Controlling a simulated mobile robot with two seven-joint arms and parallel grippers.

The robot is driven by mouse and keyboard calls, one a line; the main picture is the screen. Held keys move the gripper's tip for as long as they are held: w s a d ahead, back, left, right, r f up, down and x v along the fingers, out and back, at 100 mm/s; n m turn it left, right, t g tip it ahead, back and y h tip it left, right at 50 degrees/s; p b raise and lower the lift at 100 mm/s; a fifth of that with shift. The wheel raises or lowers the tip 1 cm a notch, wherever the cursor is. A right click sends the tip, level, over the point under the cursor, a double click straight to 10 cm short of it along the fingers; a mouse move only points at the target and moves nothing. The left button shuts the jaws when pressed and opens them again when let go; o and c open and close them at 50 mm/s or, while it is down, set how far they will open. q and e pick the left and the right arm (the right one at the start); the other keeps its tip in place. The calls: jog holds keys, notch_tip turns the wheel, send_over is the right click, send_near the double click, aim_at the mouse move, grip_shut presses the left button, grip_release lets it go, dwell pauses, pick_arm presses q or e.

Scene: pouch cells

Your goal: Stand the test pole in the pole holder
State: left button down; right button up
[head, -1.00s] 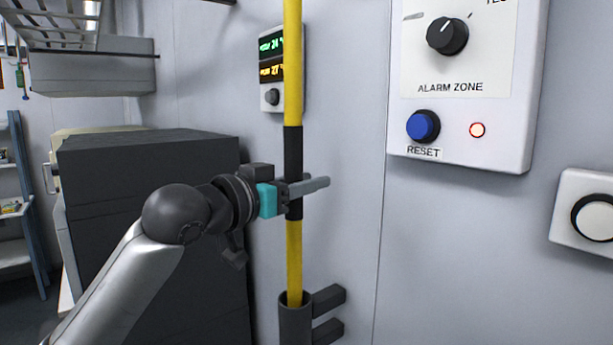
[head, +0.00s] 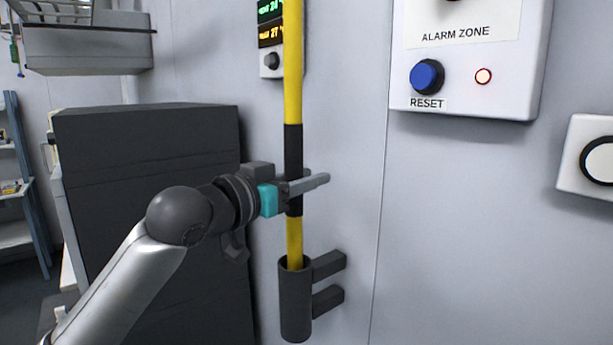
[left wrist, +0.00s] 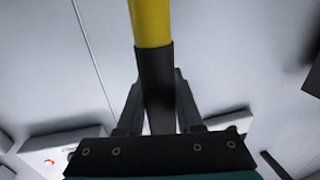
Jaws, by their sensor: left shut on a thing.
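The test pole (head: 293,75) is yellow with a black grip band and stands upright in the head view. My left gripper (head: 303,186) is shut on the black band. In the left wrist view the pole (left wrist: 151,22) runs between the two fingers (left wrist: 158,100). The pole holder (head: 295,305) is a dark grey open-topped tube on the wall with two brackets. The pole's lower end is inside the holder's mouth, and the tube hides how deep it sits. My right gripper is not in view.
A dark cabinet (head: 150,210) stands left of the pole, behind my left arm. A wall panel with a blue reset button (head: 427,76) is at upper right. A small display (head: 271,35) is behind the pole. The wall right of the holder is bare.

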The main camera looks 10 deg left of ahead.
pick_arm(q)
jog(key=shift+c, duration=2.4)
grip_release()
jog(key=b+v, duration=0.4)
jog(key=v, duration=1.1)
jog(key=shift+s, duration=0.15)
jog(key=shift+f, duration=0.1)
jog(key=shift+a, duration=0.1)
